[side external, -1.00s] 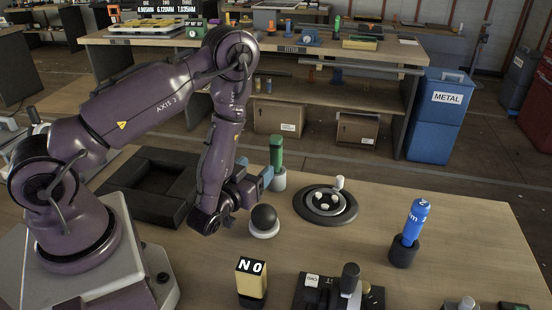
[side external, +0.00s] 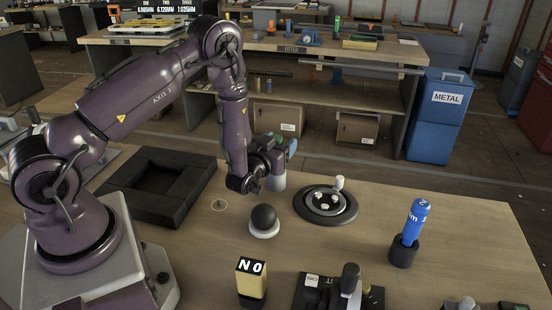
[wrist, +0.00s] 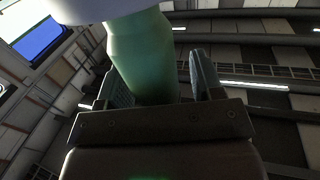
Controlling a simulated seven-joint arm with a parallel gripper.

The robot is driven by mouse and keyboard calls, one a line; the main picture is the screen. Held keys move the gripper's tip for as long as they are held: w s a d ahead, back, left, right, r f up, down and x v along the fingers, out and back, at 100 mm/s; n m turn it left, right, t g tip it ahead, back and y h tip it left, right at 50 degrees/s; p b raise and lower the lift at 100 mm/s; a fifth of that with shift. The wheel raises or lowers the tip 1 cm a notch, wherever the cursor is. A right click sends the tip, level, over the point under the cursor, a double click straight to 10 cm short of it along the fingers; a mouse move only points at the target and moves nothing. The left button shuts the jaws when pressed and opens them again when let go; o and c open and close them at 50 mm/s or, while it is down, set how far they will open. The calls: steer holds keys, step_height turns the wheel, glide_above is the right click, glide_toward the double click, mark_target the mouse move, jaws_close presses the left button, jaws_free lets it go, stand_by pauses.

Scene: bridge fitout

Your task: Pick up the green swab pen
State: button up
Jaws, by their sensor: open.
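The green swab pen (wrist: 143,55) stands between the two fingers of my gripper (wrist: 162,85) in the wrist view. The jaws are open, with a gap showing between the pen and the right finger. In the side view my gripper (side external: 284,149) is at the pen's height and hides most of it. The pale round holder (side external: 278,183) under the pen shows just below my gripper. A pale rounded shape, probably this holder, fills the top left of the wrist view.
A dark ball on a white base (side external: 264,218) stands close in front of my gripper. A round dark dish (side external: 326,222) is to the right, and a blue pen (side external: 415,222) stands in a black holder farther right. A black tray (side external: 122,190) lies left.

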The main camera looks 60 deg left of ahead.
steer(key=shift+w, duration=0.1)
steer(key=shift+c, duration=0.4)
steer(key=c, duration=0.9)
steer(key=shift+c, duration=0.2)
